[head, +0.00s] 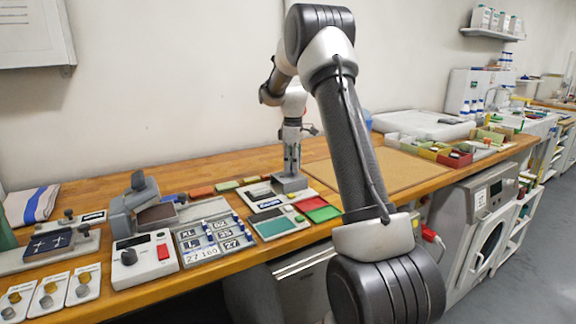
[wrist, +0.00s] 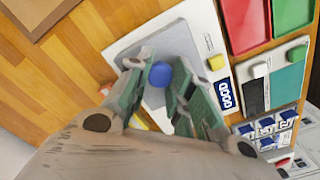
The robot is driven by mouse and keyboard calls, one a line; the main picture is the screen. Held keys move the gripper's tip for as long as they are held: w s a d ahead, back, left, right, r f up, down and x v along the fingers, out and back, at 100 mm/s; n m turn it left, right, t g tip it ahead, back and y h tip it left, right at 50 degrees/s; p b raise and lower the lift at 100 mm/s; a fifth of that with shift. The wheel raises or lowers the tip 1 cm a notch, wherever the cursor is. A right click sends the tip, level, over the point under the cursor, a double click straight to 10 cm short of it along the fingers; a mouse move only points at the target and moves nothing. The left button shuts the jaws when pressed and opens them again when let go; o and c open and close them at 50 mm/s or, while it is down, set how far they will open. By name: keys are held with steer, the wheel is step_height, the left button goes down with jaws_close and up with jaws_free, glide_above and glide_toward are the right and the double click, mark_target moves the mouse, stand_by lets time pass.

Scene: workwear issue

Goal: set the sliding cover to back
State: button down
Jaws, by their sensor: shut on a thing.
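The sliding cover, a grey plate (wrist: 176,40) with a round blue knob (wrist: 160,74), sits on a white base board (wrist: 204,20) in the wrist view. My gripper (wrist: 160,70) has one green-grey finger on each side of the knob and is shut on it. In the head view my gripper (head: 291,170) reaches down onto the grey cover (head: 290,184) from above. The white board (head: 262,203) lies on the wooden bench. A blue "GOOD" label (wrist: 226,94) is on the board beside the cover. The fingers hide part of the cover.
Red (head: 307,204) and green (head: 324,214) trays lie right of the board. A teal-topped device (head: 272,227) and a size-label board (head: 215,240) are in front. A grey press-like device (head: 135,210) stands at left. A brown mat (head: 385,172) leaves clear room at right.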

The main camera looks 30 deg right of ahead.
steer(key=shift+d, duration=0.2)
steer(key=c, duration=1.2)
jaws_free()
steer(key=shift+d, duration=0.1)
steer(key=shift+r, duration=0.15)
step_height(320, 180, up, 12)
